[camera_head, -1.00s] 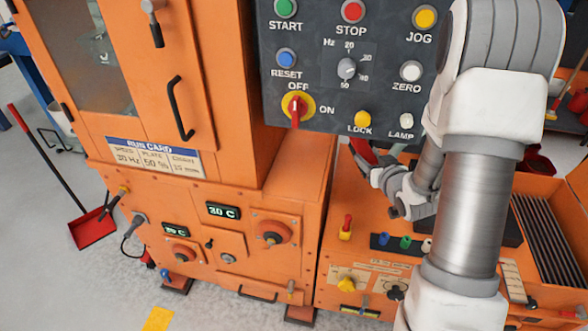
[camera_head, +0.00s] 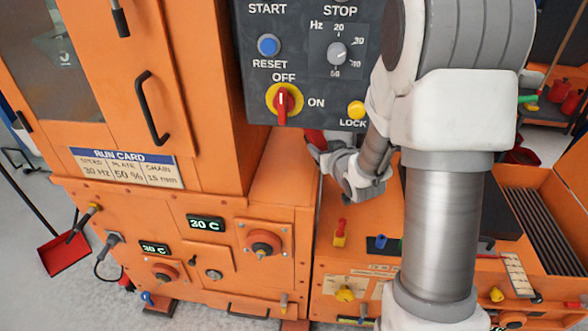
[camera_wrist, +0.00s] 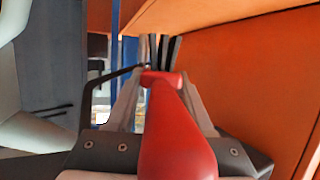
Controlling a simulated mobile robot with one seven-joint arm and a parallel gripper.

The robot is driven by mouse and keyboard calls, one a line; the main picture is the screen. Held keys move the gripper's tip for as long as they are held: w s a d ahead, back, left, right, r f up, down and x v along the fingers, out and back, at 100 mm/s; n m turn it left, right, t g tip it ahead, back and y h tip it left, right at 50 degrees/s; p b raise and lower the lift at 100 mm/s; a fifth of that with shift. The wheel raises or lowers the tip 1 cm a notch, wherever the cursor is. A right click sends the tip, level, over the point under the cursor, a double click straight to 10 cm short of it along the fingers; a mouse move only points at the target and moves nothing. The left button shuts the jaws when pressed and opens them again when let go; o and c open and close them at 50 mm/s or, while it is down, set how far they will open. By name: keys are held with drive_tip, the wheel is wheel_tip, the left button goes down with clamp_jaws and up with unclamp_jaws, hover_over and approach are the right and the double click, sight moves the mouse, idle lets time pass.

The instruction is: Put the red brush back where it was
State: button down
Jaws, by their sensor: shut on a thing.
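My gripper (camera_head: 330,158) is beside the orange machine, below the grey control panel and above the low orange bench. It is shut on the red brush (camera_wrist: 175,135), whose handle fills the lower middle of the wrist view between the fingers (camera_wrist: 160,95). In the head view only a small red part of the brush (camera_head: 315,138) shows above the gripper. The far end of the brush is hard to make out; dark strips lie beyond the fingertips.
An orange wall is close on the right in the wrist view (camera_wrist: 250,80). The control panel (camera_head: 300,65) hangs just above the gripper in the head view. The bench (camera_head: 330,205) carries small red, yellow and blue items. A red dustpan (camera_head: 66,255) stands on the floor at left.

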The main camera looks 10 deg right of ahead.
drive_tip(key=w+a, duration=0.2)
drive_tip(key=a, duration=0.4)
drive_tip(key=f+b, duration=0.1)
drive_tip(key=f, duration=0.3)
drive_tip(key=f+b, duration=0.1)
drive_tip(key=f, duration=0.1)
drive_tip(key=shift+a+f+b, duration=0.25)
drive_tip(key=shift+b, duration=0.1)
drive_tip(key=shift+w+a+f, duration=0.15)
drive_tip(key=shift+a+f, duration=0.05)
drive_tip(key=shift+f+b, duration=0.25)
drive_tip(key=shift+b, duration=0.2)
drive_tip(key=shift+c, duration=1.4)
unclamp_jaws()
